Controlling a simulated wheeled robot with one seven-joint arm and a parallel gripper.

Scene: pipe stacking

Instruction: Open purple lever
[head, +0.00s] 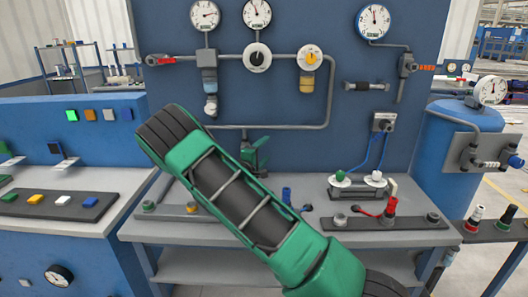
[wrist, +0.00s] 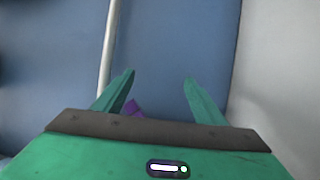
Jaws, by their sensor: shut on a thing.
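The purple lever (wrist: 134,107) shows only as a small piece in the wrist view, low between the fingers and close against the left one. My gripper (wrist: 158,84) has green fingers that stand some way apart, shut on the purple lever. In the head view my gripper (head: 256,154) is at the blue back panel, beyond my green forearm. I cannot make out the purple lever there; its pipe joint is hidden behind the gripper and arm.
A grey pipe (wrist: 107,50) runs beside the left finger. The blue panel (head: 340,140) carries gauges, pipes and a red-handled valve (head: 160,60). On the bench (head: 400,236) stand a red valve (head: 390,208) and a blue valve (head: 287,194). A blue tank (head: 440,150) stands at right.

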